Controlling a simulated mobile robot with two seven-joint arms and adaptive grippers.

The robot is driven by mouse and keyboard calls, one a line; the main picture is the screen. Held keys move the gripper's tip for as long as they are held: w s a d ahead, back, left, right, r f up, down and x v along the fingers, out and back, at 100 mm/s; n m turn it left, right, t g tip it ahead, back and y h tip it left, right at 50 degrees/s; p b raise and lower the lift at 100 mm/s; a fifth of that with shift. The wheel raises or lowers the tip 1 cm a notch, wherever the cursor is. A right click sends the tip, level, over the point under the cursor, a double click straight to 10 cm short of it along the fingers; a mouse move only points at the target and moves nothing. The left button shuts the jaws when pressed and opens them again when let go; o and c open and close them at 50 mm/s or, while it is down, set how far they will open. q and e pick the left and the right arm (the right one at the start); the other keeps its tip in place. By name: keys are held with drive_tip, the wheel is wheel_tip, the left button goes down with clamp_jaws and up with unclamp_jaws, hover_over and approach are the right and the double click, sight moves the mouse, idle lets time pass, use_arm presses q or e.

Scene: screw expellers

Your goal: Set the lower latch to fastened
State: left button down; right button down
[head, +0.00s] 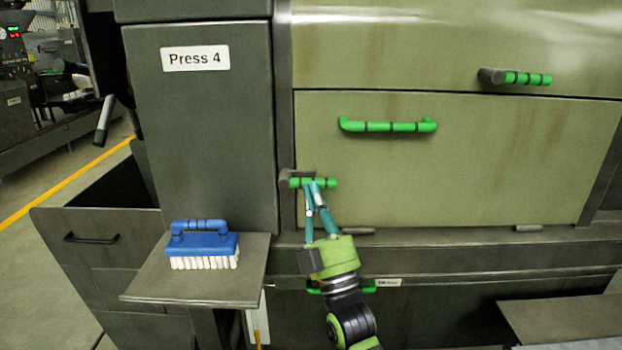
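The lower latch (328,183) is a green bar with dark bands on a grey pivot block, at the left edge of the lower green panel. Its bar lies level and points right from the pivot. My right gripper (314,185) reaches up from below, with its teal fingers drawn close together on the latch bar. The fingertips cover part of the bar, so their exact contact is partly hidden. My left gripper is not in view.
The panel has a fixed green handle (388,126). Another green-banded latch (515,77) sits higher at the right. A blue brush (203,244) stands on a side shelf (150,287) left of my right arm. A ledge runs below the panel.

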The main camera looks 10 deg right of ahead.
drive_tip(key=s+f, duration=0.1)
drive_tip(key=f, duration=0.1)
drive_tip(key=s+f+b, duration=0.1)
drive_tip(key=f, duration=0.1)
drive_tip(key=shift+s+a, duration=0.15)
drive_tip(key=shift+s, duration=0.2)
